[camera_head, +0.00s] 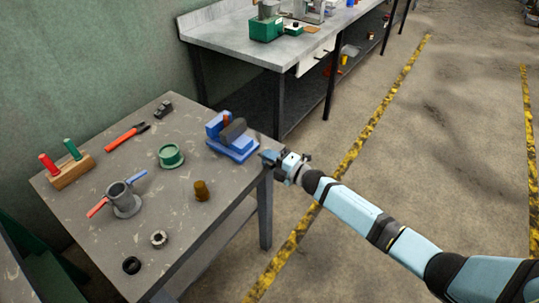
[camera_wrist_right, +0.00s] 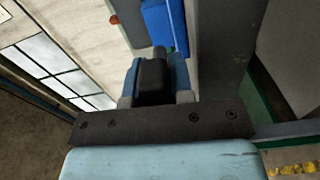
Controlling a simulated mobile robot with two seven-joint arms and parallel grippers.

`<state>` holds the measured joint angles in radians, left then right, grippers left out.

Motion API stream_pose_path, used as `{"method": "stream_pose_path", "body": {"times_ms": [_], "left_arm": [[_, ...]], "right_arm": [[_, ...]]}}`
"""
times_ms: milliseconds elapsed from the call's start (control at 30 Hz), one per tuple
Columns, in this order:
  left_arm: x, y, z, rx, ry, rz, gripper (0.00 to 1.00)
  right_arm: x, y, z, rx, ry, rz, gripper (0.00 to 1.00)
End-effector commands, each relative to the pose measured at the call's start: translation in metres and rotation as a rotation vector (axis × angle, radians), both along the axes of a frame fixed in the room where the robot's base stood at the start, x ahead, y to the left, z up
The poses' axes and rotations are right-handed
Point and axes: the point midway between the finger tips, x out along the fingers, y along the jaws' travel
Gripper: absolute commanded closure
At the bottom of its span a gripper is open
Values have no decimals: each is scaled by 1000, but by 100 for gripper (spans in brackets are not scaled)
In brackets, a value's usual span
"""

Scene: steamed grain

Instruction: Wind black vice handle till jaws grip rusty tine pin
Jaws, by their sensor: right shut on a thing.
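The blue vice (camera_head: 232,146) stands at the right edge of the grey table. A rusty brown pin (camera_head: 226,120) stands up at its jaws beside a dark rounded piece (camera_head: 233,131). Whether the jaws touch the pin cannot be told. My right gripper (camera_head: 271,158) is at the table's right edge, at the near right end of the vice. In the right wrist view its fingers are shut on the black vice handle (camera_wrist_right: 153,78), with the blue vice body (camera_wrist_right: 160,25) beyond. The handle is mostly hidden by the gripper in the head view. My left gripper is not in view.
A workbench (camera_head: 225,30) stands behind. The floor at right is clear.

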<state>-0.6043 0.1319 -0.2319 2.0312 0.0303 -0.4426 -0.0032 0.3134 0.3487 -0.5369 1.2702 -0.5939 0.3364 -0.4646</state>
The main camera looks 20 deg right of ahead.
Motion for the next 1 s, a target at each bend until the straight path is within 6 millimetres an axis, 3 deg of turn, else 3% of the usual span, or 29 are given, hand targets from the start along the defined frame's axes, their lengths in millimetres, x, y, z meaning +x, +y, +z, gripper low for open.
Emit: {"method": "stream_pose_path", "body": {"times_ms": [633,1000], "left_arm": [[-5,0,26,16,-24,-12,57],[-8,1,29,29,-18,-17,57]], "right_arm": [[1,-1,3,482,377,-1,100],[1,-1,2,760,593,-1,100]]}}
